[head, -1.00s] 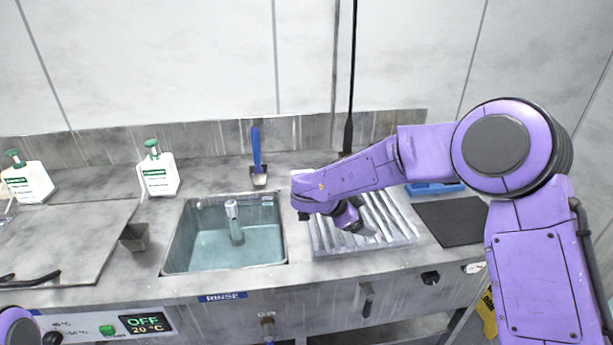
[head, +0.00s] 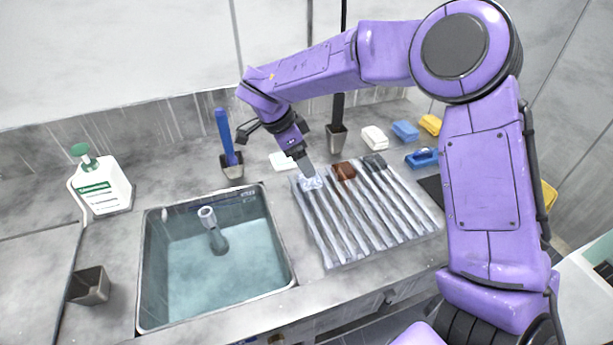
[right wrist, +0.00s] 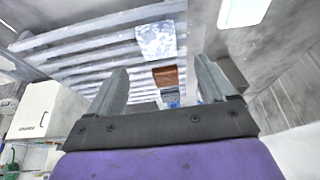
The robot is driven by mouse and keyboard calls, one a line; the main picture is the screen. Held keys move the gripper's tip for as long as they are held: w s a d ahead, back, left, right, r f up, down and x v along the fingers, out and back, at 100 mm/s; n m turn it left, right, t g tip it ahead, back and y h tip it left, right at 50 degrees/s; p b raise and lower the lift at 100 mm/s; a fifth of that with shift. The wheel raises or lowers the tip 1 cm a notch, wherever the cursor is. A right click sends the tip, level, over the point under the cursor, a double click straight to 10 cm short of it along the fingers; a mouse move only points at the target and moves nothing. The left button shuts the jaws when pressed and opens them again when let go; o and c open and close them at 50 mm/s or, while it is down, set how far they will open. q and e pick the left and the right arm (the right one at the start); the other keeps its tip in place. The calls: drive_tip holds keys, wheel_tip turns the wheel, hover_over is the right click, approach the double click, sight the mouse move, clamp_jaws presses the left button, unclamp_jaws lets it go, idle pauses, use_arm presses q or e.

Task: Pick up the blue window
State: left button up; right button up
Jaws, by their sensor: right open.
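The blue window is most likely the pale blue, clear square piece (head: 311,182) at the back left of the ribbed grey rack (head: 345,255) in the head view. It also shows in the right wrist view (right wrist: 157,40), beyond the fingers. My right gripper (head: 283,150) is just above and behind it in the head view, tilted down. In the right wrist view the two fingers (right wrist: 160,85) are apart, with no piece held between them. A brown piece (head: 344,171) and a dark grey piece (head: 374,162) sit along the same rack edge. My left gripper is out of view.
A water-filled sink (head: 225,270) lies left of the rack. White (head: 374,138), blue (head: 405,131) and yellow (head: 430,125) blocks lie behind the rack, with a blue tool (head: 422,158) nearby.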

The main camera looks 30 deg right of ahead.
drive_tip(key=x, duration=0.5)
drive_tip(key=shift+a+f+p, duration=0.3)
drive_tip(key=shift+f+p, duration=0.05)
drive_tip(key=shift+p, duration=0.05)
drive_tip(key=shift+d+f, duration=0.2)
drive_tip(key=shift+f, duration=0.15)
drive_tip(key=c, duration=1.2)
